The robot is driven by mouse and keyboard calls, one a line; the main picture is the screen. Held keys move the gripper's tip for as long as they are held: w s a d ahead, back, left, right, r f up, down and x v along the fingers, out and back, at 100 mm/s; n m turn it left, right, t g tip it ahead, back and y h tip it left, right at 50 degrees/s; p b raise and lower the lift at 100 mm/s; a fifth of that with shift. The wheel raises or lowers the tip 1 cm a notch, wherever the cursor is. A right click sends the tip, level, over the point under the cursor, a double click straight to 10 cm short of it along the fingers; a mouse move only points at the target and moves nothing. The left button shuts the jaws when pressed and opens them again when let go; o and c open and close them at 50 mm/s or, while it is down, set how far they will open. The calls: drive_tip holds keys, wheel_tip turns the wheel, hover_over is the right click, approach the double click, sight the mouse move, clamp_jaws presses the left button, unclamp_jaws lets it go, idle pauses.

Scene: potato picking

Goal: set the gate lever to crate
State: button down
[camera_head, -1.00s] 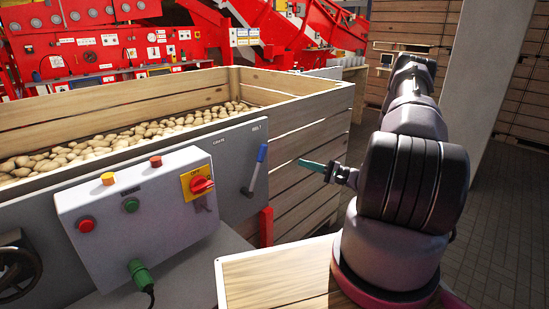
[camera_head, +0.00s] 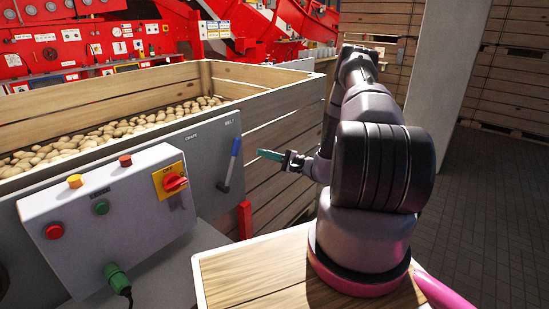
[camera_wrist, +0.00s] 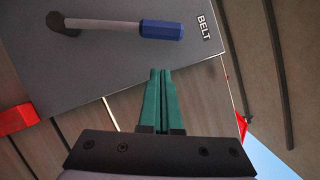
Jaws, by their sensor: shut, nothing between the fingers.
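The gate lever has a blue handle (camera_head: 235,146) and a grey shaft on a grey panel (camera_head: 205,165). It tilts up and to the right, toward the BELT label (camera_head: 231,124). The CRATE label (camera_head: 191,138) is to its left. My gripper (camera_head: 260,154) has green fingers, shut and empty, just right of the blue handle and apart from it. In the wrist view the fingertips (camera_wrist: 161,72) point at the panel edge, below the blue handle (camera_wrist: 162,31) and beside the BELT label (camera_wrist: 204,27).
A control box (camera_head: 125,210) with buttons and a red rotary switch (camera_head: 174,182) stands left of the lever. A wooden crate (camera_head: 285,125) with potatoes (camera_head: 100,135) is behind the panel. A red post (camera_head: 245,220) stands below the lever.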

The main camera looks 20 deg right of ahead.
drive_tip(key=w+a+r, duration=0.1)
drive_tip(key=a+r, duration=0.1)
drive_tip(key=a, duration=0.3)
drive_tip(key=shift+w+a, duration=0.2)
drive_tip(key=shift+a, duration=0.15)
